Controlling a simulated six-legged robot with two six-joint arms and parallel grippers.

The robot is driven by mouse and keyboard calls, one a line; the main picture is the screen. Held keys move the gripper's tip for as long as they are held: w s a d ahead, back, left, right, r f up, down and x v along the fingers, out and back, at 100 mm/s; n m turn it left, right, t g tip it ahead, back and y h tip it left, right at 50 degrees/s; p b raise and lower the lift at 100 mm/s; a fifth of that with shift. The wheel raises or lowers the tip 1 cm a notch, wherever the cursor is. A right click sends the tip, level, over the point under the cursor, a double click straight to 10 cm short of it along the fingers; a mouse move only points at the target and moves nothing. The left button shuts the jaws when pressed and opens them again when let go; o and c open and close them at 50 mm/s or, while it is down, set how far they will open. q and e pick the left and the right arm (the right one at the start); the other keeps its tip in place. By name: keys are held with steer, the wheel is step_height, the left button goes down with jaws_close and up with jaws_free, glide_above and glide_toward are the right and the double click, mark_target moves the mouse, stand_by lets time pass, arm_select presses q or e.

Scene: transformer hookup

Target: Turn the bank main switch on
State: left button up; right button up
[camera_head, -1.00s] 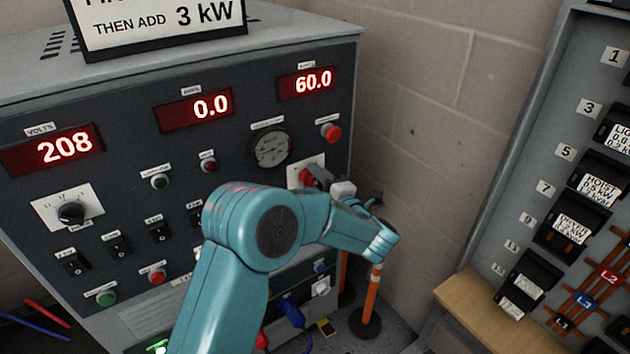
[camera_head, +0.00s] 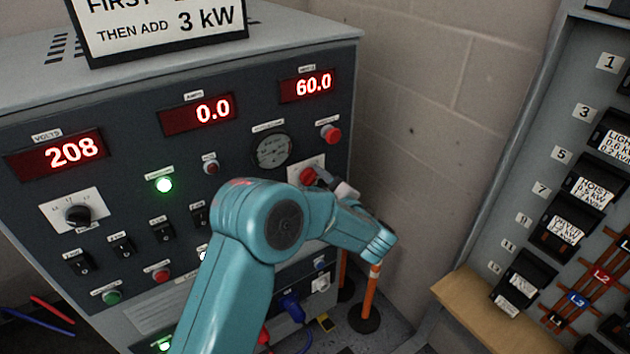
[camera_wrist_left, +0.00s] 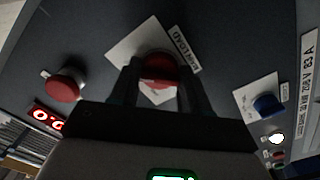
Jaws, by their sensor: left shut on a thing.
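The red switch knob (camera_head: 308,176) sits on a white plate on the right part of the dark control panel (camera_head: 235,150). My left gripper (camera_head: 322,181) reaches it from the right, partly hidden behind my teal arm. In the left wrist view the red knob (camera_wrist_left: 160,69) lies between the two dark fingers of my left gripper (camera_wrist_left: 160,88), which are shut on it. A label ending in "LOAD" is beside its plate. A green lamp (camera_head: 163,185) on the panel is lit. The displays read 208, 0.0 and 60.0. My right gripper is not in view.
A red push button (camera_head: 330,132) is just above the knob, beside a round gauge (camera_head: 271,150). A blue knob (camera_wrist_left: 267,105) is on the same panel. An orange post (camera_head: 371,295) stands below my wrist. A breaker panel (camera_head: 545,120) is at the right.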

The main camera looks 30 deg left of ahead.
arm_select(q)
steer(key=shift+f, duration=0.1)
steer(key=o, duration=1)
steer(key=shift+o, duration=0.2)
steer(key=shift+d, duration=0.1)
steer(key=b+v, duration=0.1)
steer(key=v, duration=1.5)
steer(key=shift+s, duration=0.1)
